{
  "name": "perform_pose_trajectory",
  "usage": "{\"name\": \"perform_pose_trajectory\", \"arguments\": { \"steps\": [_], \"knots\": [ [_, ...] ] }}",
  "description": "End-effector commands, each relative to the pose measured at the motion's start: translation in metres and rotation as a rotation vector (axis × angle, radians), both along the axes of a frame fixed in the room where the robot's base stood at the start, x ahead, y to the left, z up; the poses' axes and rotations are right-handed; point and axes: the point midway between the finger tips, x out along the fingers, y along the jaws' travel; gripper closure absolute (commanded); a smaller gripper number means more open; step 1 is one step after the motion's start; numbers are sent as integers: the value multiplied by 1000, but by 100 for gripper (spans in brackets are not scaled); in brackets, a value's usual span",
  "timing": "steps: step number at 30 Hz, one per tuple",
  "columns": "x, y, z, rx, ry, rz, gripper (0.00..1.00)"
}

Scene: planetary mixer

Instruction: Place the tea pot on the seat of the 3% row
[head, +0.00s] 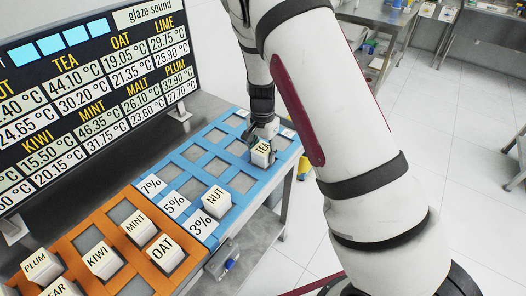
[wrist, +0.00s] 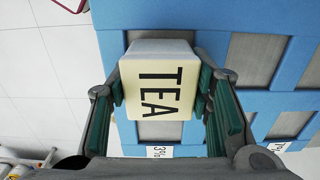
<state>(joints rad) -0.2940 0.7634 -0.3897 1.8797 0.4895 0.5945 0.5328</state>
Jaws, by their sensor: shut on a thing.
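The tea pot is a white block marked TEA (head: 261,156), held by my gripper (head: 262,140) over the right edge row of the blue rack (head: 206,225). In the wrist view the TEA block (wrist: 160,88) sits between the two fingers, its letters turned sideways. A grey seat (wrist: 157,131) shows partly below it. I cannot tell whether the block touches the rack. The 3% label (head: 201,226) marks this edge row at its near end; a 3% label (wrist: 158,152) also shows in the wrist view.
The orange rack (head: 187,262) holds several white blocks, including OAT (head: 165,252), MINT (head: 138,228) and KIWI (head: 102,260). A display board (head: 85,95) stands along the left. The 5% and 7% rows look empty where visible. Open floor lies right of the table.

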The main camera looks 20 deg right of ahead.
Motion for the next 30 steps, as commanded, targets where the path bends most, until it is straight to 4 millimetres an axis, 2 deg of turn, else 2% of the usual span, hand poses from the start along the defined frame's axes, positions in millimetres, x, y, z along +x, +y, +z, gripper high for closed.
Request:
{"name": "perform_pose_trajectory", "arguments": {
  "steps": [11,12,14,15,25,30],
  "knots": [
    [1,0,-3,0,-2,0,94],
    [1,0,-4,1,-1,1,49],
    [0,0,-4,1,-1,1,36],
    [0,0,-4,1,-1,1,34],
    [0,0,-1,0,-1,1,34],
    [2,0,17,0,-5,2,34]
  ]
}}
